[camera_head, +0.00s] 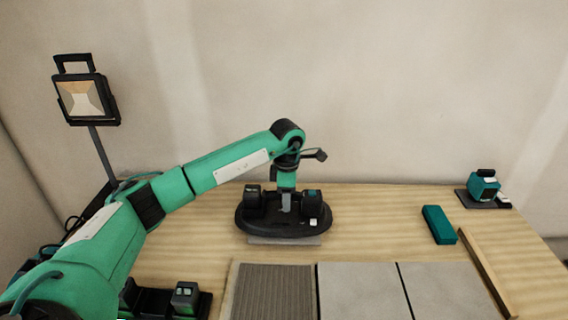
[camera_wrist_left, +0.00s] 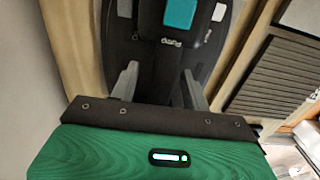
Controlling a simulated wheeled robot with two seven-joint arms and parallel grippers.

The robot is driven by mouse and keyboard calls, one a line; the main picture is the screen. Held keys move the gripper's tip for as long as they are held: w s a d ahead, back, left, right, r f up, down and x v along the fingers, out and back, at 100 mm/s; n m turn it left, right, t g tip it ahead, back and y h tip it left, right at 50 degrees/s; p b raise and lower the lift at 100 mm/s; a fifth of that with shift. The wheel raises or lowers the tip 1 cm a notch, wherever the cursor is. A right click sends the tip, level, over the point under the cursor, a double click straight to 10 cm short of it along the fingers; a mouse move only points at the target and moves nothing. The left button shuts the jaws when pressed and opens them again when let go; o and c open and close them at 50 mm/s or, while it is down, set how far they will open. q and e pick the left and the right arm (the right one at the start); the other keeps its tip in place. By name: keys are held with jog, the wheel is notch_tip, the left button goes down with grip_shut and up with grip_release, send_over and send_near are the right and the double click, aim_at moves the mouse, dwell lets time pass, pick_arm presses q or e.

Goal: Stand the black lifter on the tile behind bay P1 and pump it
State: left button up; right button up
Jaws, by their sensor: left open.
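The black lifter (camera_head: 262,226) is an oval base with two dark blocks on top. It stands upright over a light grey tile (camera_head: 260,241), whose front edge shows beneath it. My left gripper (camera_head: 286,207) points down at the lifter's middle, between the blocks. In the left wrist view the open fingers (camera_wrist_left: 160,88) reach over the lifter (camera_wrist_left: 150,60), one each side of its middle; I cannot tell whether they touch it. The lifter hides most of the tile. No bay label is legible. My right gripper is not in view.
In front lie a ribbed grey tile (camera_head: 272,292) and plain tiles (camera_head: 360,290). At right are a teal block (camera_head: 439,225), a wooden strip (camera_head: 487,270) and a teal device (camera_head: 484,187). A lamp (camera_head: 87,98) stands at left. The tabletop right of the lifter is clear.

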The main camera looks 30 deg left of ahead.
pick_arm(q)
notch_tip(320, 180, up, 12)
jog(key=shift+s+a+b, duration=0.25)
jog(key=shift+b, duration=0.05)
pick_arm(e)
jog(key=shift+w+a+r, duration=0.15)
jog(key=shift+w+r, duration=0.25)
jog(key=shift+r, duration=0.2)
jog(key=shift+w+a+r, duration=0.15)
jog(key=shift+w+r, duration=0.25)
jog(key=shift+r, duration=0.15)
